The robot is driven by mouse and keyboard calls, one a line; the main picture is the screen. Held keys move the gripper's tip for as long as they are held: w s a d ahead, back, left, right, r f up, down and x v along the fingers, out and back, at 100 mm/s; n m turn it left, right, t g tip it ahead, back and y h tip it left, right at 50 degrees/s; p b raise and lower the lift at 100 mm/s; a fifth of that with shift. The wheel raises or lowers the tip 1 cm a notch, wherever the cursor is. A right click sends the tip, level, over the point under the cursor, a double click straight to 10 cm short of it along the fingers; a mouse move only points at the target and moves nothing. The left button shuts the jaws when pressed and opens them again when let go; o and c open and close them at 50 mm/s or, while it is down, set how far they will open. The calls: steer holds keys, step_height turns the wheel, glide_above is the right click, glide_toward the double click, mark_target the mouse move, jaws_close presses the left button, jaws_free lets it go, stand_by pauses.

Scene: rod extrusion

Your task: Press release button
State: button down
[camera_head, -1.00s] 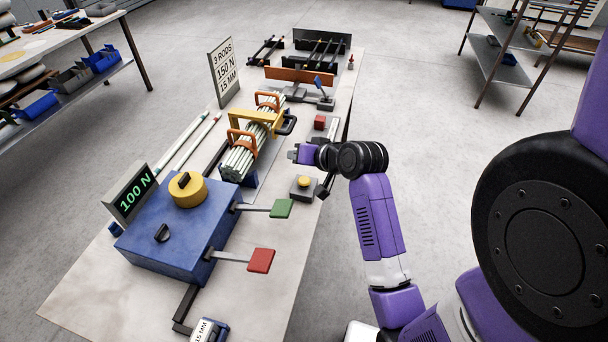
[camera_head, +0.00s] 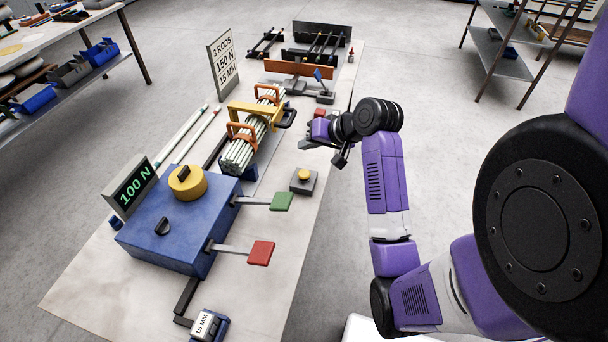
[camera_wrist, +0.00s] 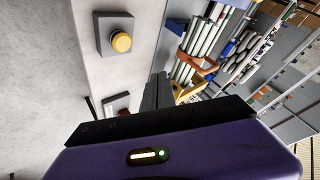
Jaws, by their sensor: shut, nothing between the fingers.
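A yellow round button (camera_head: 304,175) sits on a small grey box near the right edge of the workbench, beside the rod bundle. It also shows in the wrist view (camera_wrist: 121,42), standing out from its grey box, with nothing touching it. My gripper (camera_head: 306,144) is shut and empty, above the bench and beyond the button toward the far end. In the wrist view the shut fingers (camera_wrist: 157,92) are apart from the button.
The rod bundle (camera_head: 240,155) with orange clamps and a yellow handle lies left of my gripper. A blue machine (camera_head: 175,225) with green (camera_head: 282,201) and red (camera_head: 261,252) paddles stands nearer. A red block (camera_head: 320,113) sits beyond my gripper.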

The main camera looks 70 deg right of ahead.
steer(key=b, duration=0.6)
glide_above(306, 175)
step_height(306, 175, down, 6)
steer(key=shift+d, duration=0.1)
steer(key=shift+f+b, duration=0.35)
steer(key=shift+f, duration=0.6)
steer(key=shift+s+f, duration=0.1)
steer(key=shift+f, duration=0.1)
stand_by(0.7)
steer(key=shift+f, duration=0.2)
steer(key=shift+f, duration=0.6)
stand_by(0.7)
steer(key=shift+r, duration=0.1)
steer(key=shift+r+p, duration=0.9)
steer(key=shift+p, duration=0.2)
step_height(306, 175, up, 5)
steer(key=p, duration=0.5)
